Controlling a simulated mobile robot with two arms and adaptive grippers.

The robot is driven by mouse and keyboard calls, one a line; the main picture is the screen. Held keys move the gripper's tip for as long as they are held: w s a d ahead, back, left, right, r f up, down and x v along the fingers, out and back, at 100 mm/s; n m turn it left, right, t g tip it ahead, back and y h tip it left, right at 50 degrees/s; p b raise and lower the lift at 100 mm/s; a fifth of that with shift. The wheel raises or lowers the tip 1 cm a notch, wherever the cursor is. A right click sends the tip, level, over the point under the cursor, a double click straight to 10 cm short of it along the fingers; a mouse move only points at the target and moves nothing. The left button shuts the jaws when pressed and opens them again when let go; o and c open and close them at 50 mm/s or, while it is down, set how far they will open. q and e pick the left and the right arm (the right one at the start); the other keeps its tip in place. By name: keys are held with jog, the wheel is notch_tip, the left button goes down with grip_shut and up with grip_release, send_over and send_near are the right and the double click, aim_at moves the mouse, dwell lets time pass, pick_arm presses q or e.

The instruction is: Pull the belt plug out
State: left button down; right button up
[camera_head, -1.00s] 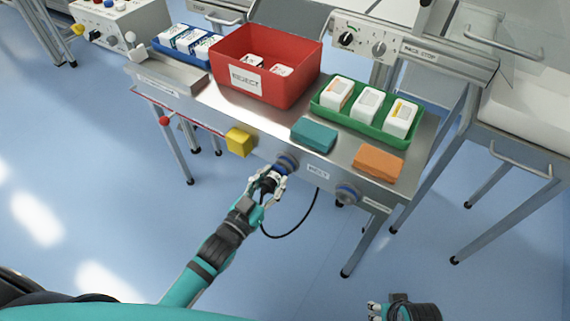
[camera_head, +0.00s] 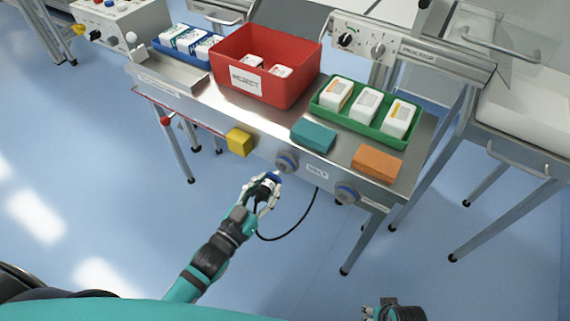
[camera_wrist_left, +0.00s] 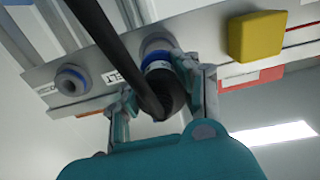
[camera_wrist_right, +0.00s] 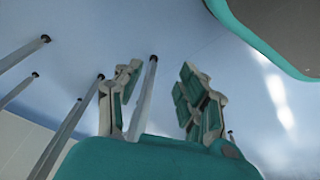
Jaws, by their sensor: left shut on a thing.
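The belt plug (camera_head: 270,181) is black with a blue ring, and a black cable runs from it. My left gripper (camera_head: 266,191) is shut on the plug and holds it in front of the panel. The belt socket (camera_head: 287,162), beside the BELT label (camera_head: 317,172), shows bare, with a small gap between it and the plug. In the left wrist view the plug (camera_wrist_left: 172,93) sits between the fingers, and its blue end overlaps the socket (camera_wrist_left: 156,44) in line of sight. My right gripper (camera_wrist_right: 160,82) is open and empty, low at the right of the head view.
A second socket (camera_head: 346,194) is right on the same panel. A yellow block (camera_head: 239,142) juts from the panel at left. The cable (camera_head: 302,222) hangs in a loop below. Teal (camera_head: 314,135) and orange (camera_head: 378,163) blocks sit along the front edge. Open floor lies before the bench.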

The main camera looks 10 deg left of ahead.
aim_at(260, 197)
pick_arm(q)
jog(key=shift+s, duration=0.2)
jog(key=shift+s+a+p, duration=0.2)
jog(key=shift+s+p, duration=0.1)
jog(key=shift+s, duration=0.1)
jog(key=shift+p+v, duration=0.55)
jog(key=shift+v, duration=0.85)
pick_arm(e)
jog(key=shift+s+d+f, duration=0.1)
jog(key=shift+s+f, duration=0.2)
jog(key=shift+f, duration=0.55)
jog(key=shift+s+f, duration=0.3)
jog(key=shift+f, duration=0.5)
jog(key=shift+s+d+f, duration=0.1)
jog(key=shift+s+f, duration=0.2)
jog(key=shift+f, duration=0.55)
